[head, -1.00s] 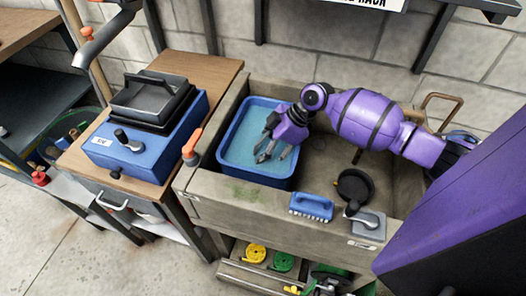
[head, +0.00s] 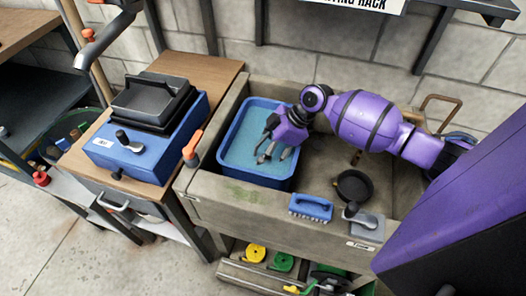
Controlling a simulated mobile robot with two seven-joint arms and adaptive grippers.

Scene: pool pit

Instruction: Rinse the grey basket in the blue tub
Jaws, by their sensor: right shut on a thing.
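The blue tub (head: 226,141) stands in the left part of the grey sink and holds teal water. My right gripper (head: 273,156) points down inside the tub, its fingertips at the water near the tub's right side. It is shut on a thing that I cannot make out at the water. A dark grey basket-like tray with a raised handle (head: 149,99) sits on a blue box (head: 137,156) left of the sink. I cannot tell whether that tray is the grey basket or whether the gripper holds it. My left gripper is not in view.
A blue brush (head: 311,207) and a grey lever fitting (head: 364,224) sit on the sink's front edge. A black round pan (head: 354,187) lies in the sink's right part. An orange-topped fitting (head: 192,149) stands at the sink's left edge. Yellow and green reels lie below.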

